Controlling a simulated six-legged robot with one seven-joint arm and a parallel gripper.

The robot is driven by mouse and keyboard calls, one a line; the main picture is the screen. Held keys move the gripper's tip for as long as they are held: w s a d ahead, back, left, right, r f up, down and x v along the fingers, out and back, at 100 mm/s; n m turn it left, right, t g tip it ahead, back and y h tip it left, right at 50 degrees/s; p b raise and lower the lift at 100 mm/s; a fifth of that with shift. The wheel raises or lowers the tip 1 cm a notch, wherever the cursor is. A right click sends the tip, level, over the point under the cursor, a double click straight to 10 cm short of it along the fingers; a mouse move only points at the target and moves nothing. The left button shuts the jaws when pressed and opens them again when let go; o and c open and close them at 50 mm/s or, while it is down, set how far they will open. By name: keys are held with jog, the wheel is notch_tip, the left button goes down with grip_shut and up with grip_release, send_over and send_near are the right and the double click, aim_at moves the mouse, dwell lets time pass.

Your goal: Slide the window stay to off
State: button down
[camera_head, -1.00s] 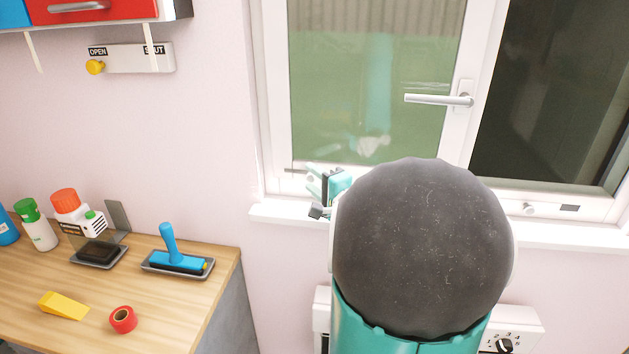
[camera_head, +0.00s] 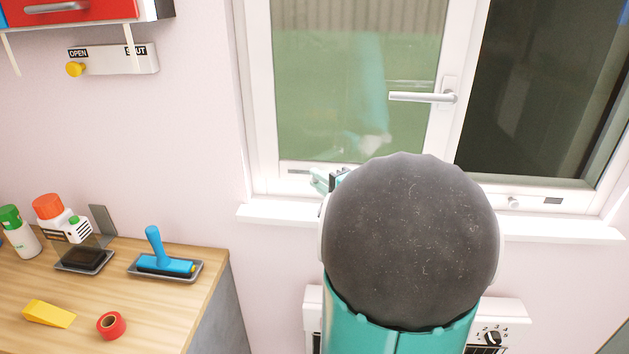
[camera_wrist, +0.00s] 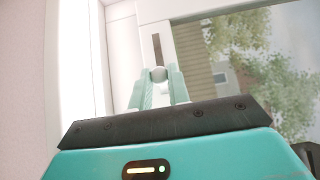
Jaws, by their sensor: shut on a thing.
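The window (camera_head: 360,100) has a white frame. A small pale round knob (camera_wrist: 158,73) on the frame, which appears to be the window stay, sits between my fingertips in the wrist view. A dark narrow strip (camera_wrist: 156,47) lies beyond it; the strip also shows on the lower frame in the head view (camera_head: 298,171). My gripper (camera_wrist: 157,88) is shut on the knob. In the head view my gripper (camera_head: 322,179) is at the lower left of the window frame, partly hidden by my arm, and the knob there is hidden. No on or off marking is readable.
A similar knob (camera_head: 514,203) is on the frame at right. The window handle (camera_head: 422,97) lies horizontal above. A sill (camera_head: 560,230) runs below. A wooden counter (camera_head: 80,295) with a blue roller (camera_head: 165,262) is at left; a yellow-knobbed slider (camera_head: 75,69) is on the wall.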

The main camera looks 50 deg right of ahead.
jog(key=c, duration=1.3)
grip_release()
jog(key=shift+s+d, duration=0.15)
jog(key=shift+s, duration=0.05)
jog(key=shift+w, duration=0.15)
jog(key=s+a, duration=0.2)
jog(key=s, duration=1.1)
jog(key=shift+s, duration=0.4)
